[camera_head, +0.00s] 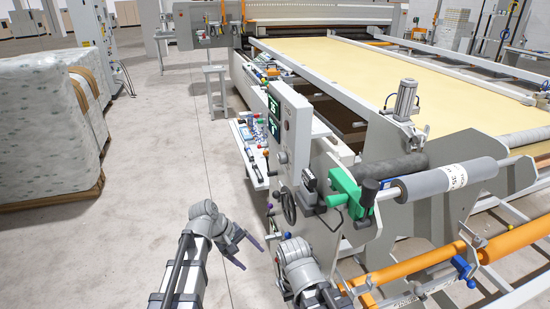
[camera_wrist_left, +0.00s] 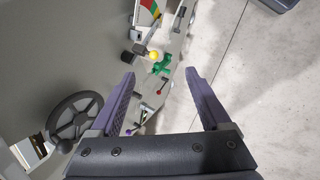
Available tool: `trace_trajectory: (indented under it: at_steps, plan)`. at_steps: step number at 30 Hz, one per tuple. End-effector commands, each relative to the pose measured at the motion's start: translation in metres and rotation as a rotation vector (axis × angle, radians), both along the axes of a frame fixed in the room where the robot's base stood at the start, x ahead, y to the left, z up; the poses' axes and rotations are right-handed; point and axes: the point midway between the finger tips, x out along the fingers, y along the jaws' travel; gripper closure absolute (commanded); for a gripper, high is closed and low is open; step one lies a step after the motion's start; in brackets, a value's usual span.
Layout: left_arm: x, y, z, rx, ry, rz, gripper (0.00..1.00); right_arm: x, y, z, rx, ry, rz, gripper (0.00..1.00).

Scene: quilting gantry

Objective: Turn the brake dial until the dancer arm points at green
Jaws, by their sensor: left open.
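In the left wrist view a plate with red, green and yellow areas (camera_wrist_left: 147,11), perhaps the dancer scale, is cut by the top edge. A thin grey arm runs beside it. Below are a yellow ball (camera_wrist_left: 154,55), a black knob (camera_wrist_left: 130,58) and a green star-shaped part (camera_wrist_left: 162,67); I cannot tell which is the brake dial or where the dancer arm points. My left gripper (camera_wrist_left: 160,74) is open and empty, its fingers either side of this group in the picture. In the head view my left gripper (camera_head: 253,257) is left of the machine's end. My right arm shows without a clear gripper.
A black handwheel (camera_wrist_left: 75,120) is left of my fingers in the wrist view, and on the machine's side in the head view (camera_head: 289,207). A control panel (camera_head: 288,130) stands above it. A wrapped pallet (camera_head: 45,125) is at left. Floor between is clear.

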Motion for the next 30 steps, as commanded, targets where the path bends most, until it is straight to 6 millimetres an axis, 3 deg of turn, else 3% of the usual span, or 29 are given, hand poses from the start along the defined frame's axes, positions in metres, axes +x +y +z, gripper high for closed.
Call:
trace_trajectory:
  at_steps: [1,5,9,15,21,30]
  plan:
    - [0.021,-0.002,0.008,-0.068,0.026,0.074,0.19,0.000,0.000,0.001,0.000,0.000,0.000,1.00]
    - [0.069,-0.015,0.037,-0.308,0.140,0.298,0.19,0.000,0.000,0.001,0.000,0.000,0.000,1.00]
    - [0.133,-0.025,0.088,-0.646,0.371,0.552,0.19,0.000,0.000,0.001,0.000,0.000,0.000,1.00]
    - [0.195,-0.016,0.157,-1.014,0.722,0.743,0.19,0.000,0.000,0.001,0.000,0.000,0.000,1.00]
    - [0.218,-0.004,0.190,-1.170,0.914,0.792,0.19,0.000,0.000,0.001,0.000,0.000,0.000,1.00]
    - [0.222,-0.013,0.194,-1.187,0.942,0.794,0.19,0.000,0.000,0.001,0.000,0.000,0.000,1.00]
